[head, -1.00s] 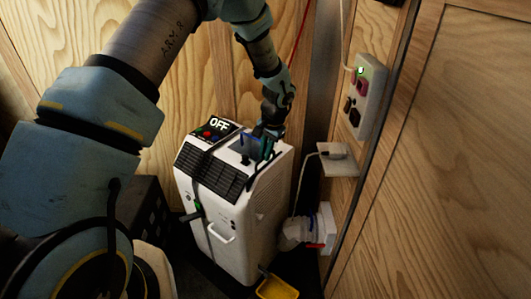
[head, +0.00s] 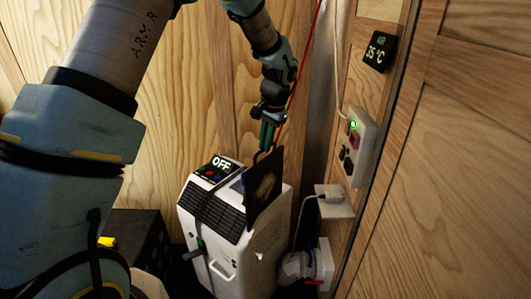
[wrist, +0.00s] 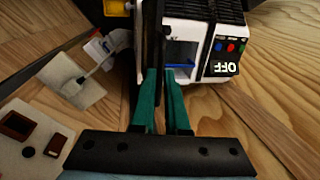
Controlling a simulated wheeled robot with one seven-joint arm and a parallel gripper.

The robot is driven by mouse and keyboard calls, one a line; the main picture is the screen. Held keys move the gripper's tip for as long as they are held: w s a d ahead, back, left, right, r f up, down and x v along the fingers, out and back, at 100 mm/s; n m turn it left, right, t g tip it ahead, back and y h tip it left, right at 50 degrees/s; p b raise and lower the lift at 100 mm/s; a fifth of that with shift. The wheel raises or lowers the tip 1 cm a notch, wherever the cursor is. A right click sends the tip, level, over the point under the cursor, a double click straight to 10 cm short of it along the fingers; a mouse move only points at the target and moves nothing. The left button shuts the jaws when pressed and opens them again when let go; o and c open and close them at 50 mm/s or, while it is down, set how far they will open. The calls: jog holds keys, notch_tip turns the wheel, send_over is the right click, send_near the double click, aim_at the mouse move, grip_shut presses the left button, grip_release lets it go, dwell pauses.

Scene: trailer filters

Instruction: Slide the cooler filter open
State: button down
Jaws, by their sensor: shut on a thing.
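The white cooler (head: 228,240) stands on the floor against the wood wall, with a small panel (head: 220,168) reading OFF on its top. The dark filter panel (head: 264,190) stands upright above the cooler's top, most of it raised out, with a dirty brownish patch on its face. My gripper (head: 268,138) is above the cooler, shut on the filter's top edge. In the wrist view, the green fingers (wrist: 160,105) close around the thin dark filter, and an open slot (wrist: 181,52) shows in the cooler beside it. Whether the filter's lower edge still sits in the slot is hidden.
A display reading 35 °C (head: 379,50) hangs above. A dark box (head: 135,245) stands left of the cooler.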

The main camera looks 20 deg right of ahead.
jog(key=shift+r, duration=0.75)
jog(key=shift+d, duration=0.1)
jog(key=c, duration=1.2)
grip_release()
jog(key=shift+r, duration=0.15)
jog(key=shift+o, duration=1.4)
notch_tip(320, 180, up, 10)
jog(key=s+b, duration=0.2)
jog(key=b, duration=0.1)
jog(key=shift+d+r, duration=0.15)
jog(key=shift+d, duration=0.25)
